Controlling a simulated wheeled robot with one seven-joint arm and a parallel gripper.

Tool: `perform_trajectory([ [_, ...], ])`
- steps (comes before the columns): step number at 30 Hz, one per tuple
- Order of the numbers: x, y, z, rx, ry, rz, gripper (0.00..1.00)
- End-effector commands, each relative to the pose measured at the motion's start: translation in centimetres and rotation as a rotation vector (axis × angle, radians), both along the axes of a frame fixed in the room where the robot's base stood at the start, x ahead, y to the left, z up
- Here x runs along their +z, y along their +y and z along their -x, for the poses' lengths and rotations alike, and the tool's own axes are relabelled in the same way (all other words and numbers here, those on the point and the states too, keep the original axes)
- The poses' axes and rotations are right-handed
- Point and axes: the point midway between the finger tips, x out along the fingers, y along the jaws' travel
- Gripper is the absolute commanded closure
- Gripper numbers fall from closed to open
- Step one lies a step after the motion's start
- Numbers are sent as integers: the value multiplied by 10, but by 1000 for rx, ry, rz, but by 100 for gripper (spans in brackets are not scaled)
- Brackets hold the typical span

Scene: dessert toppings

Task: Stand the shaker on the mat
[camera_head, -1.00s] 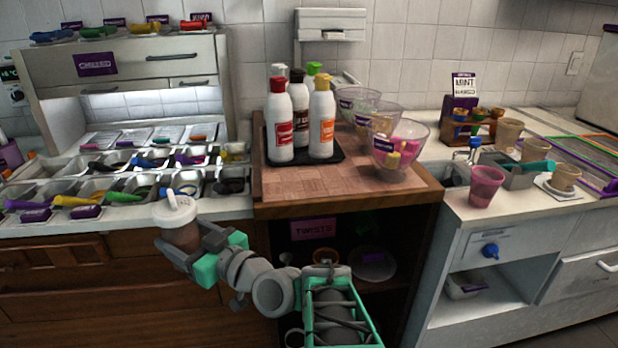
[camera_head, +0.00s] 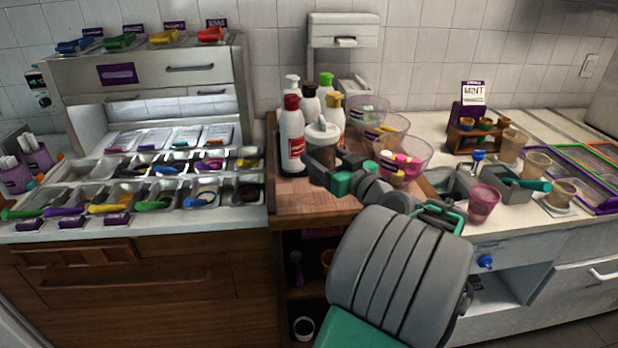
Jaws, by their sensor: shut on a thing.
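The shaker has a white domed lid (camera_head: 322,131) with a knob and a clear body with brown contents. My gripper (camera_head: 324,161) is shut around its body and holds it upright. In this view it stands in front of the bottles and hides part of them. A dark mat (camera_head: 279,172) lies under the bottles on the wooden counter, mostly hidden by the bottles, the shaker and my gripper. I cannot tell whether the shaker's base touches anything, since my gripper covers it.
Several squeeze bottles stand close behind the shaker, the red-capped one (camera_head: 292,135) just left of it. Clear bowls, the nearest with pink contents (camera_head: 405,160), stand to the right. Topping trays (camera_head: 93,172) fill the left counter. Bare wood (camera_head: 300,203) shows in front.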

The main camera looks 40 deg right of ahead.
Motion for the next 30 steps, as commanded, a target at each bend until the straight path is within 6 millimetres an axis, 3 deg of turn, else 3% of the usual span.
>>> perform_trajectory([
  [3, -21, -6, -31, 5, 1, -6, 92],
  [9, -57, -13, -59, 2, 0, -1, 92],
  [14, -71, -15, -70, 1, 0, -1, 92],
  [19, -97, -16, -68, -1, -1, -1, 92],
  [30, -102, -15, -68, 0, -2, 2, 92],
])
